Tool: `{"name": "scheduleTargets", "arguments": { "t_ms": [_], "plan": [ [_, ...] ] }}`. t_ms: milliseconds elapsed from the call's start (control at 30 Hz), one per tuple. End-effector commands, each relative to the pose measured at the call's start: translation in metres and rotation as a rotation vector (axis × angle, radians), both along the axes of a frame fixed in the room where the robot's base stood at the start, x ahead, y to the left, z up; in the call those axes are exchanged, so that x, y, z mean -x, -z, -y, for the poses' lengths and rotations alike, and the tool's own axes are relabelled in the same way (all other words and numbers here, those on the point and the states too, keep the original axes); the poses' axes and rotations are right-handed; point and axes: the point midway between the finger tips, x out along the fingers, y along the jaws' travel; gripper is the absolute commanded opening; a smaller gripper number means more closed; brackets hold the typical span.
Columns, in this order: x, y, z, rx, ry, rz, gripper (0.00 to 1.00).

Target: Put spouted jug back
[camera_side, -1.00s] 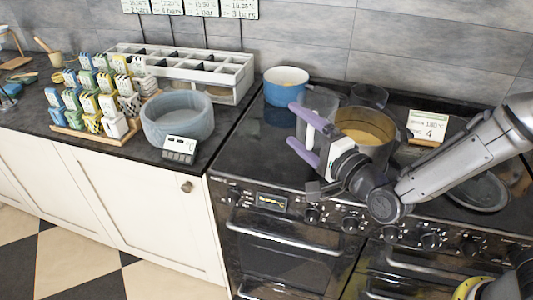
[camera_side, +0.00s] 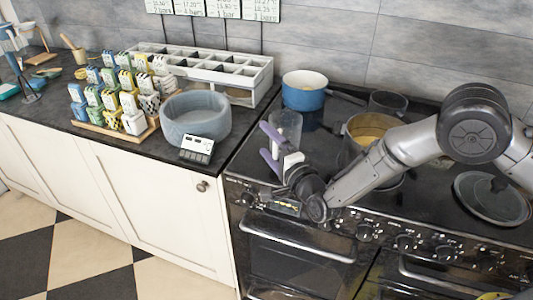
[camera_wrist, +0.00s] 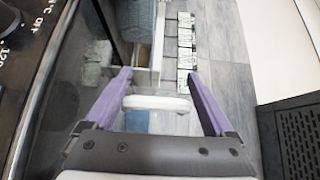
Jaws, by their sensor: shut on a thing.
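The clear, see-through jug (camera_side: 288,124) is at the left part of the stove in the side view, in front of the blue saucepan. My gripper (camera_side: 270,147) has purple fingers shut on the jug at its near side. In the wrist view, the fingers (camera_wrist: 158,78) stand either side of the pale jug handle (camera_wrist: 160,103). The jug looks upright, but I cannot tell its height above the stove. Its spout and contents are not clear.
The blue saucepan (camera_side: 304,92), a large pot (camera_side: 360,150) and a dark glass vessel (camera_side: 388,103) stand on the stove. A lid (camera_side: 490,198) lies at right.

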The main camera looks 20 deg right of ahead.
Motion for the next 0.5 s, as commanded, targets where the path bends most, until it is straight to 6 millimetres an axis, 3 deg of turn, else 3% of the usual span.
{"name": "scheduleTargets", "arguments": {
  "t_ms": [233, 500],
  "plan": [
    [-0.004, 0.03, -0.002, 0.002, -0.001, 0.0, 0.04],
    [-0.004, 0.034, -0.002, -0.001, -0.001, 0.003, 0.04]
  ]
}}
